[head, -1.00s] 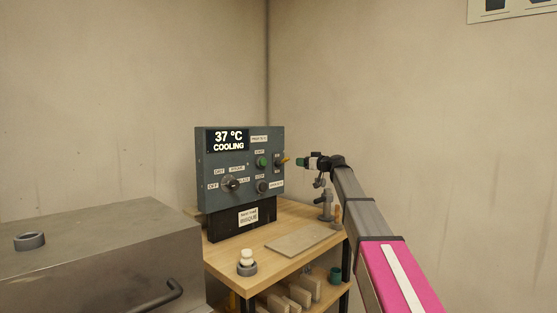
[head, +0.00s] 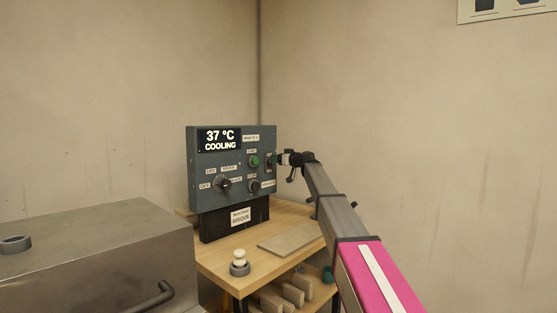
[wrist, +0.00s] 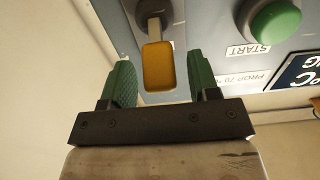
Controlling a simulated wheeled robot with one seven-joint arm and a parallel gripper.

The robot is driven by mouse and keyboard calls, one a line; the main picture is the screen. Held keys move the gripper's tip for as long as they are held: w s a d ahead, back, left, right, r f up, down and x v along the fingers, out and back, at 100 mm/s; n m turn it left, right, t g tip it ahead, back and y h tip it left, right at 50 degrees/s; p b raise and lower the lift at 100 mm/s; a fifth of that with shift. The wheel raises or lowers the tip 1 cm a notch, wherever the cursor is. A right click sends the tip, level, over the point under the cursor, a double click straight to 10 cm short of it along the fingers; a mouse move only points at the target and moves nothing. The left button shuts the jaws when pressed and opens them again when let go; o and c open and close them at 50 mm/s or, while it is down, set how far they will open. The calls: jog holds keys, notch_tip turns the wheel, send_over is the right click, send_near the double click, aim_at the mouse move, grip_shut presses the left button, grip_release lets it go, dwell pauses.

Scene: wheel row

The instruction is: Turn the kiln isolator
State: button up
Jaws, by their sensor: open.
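The kiln isolator is a lever with a yellow grip (wrist: 158,66) on a grey stem, on the right side of the grey-blue control panel (head: 205,172). In the wrist view the yellow grip lies between the two green fingers of my gripper (wrist: 161,72), with a gap on each side. My gripper is open and not closed on it. In the head view my gripper (head: 283,158) is at the panel's right edge and hides the yellow grip.
A green START button (head: 254,161) sits close left of the isolator. A selector knob (head: 223,184) and a dark button (head: 254,186) are lower. The panel stands on a wooden table (head: 224,265) with a flat slab (head: 290,236). A metal kiln (head: 95,250) is at left.

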jog(key=shift+c, duration=0.3)
jog(key=c, duration=0.9)
jog(key=shift+o, duration=0.2)
